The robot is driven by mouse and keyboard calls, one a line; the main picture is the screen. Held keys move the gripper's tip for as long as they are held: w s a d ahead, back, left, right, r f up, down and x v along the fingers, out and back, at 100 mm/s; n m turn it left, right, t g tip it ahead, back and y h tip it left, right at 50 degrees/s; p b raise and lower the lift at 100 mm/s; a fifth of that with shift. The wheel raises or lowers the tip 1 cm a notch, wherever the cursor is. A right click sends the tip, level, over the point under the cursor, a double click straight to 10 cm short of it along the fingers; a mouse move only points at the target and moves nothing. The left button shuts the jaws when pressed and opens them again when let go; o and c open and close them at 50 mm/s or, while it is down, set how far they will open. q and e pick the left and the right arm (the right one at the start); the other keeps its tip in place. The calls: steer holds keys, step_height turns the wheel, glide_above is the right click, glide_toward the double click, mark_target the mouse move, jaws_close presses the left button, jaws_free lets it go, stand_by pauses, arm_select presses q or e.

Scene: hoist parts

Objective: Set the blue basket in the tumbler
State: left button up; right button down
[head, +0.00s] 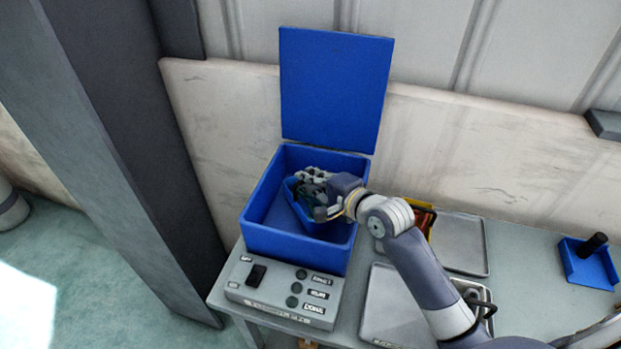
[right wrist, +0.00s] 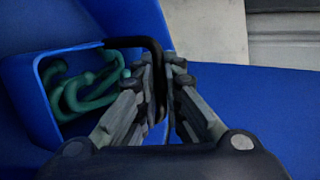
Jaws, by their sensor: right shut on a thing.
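The tumbler (head: 270,238) is a blue open-topped box at the left end of the bench, with its blue lid (head: 335,90) standing up at the back. My right gripper (head: 314,190) is inside its opening. It is shut on the black handle (right wrist: 150,50) of the blue basket (head: 291,187). In the right wrist view the basket (right wrist: 38,120) shows at the left, with green hook-like parts (right wrist: 85,92) in it. The basket is within the tumbler's walls; whether it touches the floor I cannot tell. My left gripper is not in view.
A grey control panel (head: 260,295) with a black switch and green buttons sits in front of the tumbler. Grey trays (head: 462,240) and a yellow bin (head: 431,222) lie to the right under my arm. A blue holder with a black handle (head: 592,245) stands far right.

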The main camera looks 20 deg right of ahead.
steer(key=shift+f, duration=0.1)
stand_by(0.3)
steer(key=shift+f, duration=0.35)
steer(key=c, duration=1.7)
jaws_free()
steer(key=shift+f, duration=0.2)
steer(key=shift+r, duration=0.1)
steer(key=shift+r, duration=0.1)
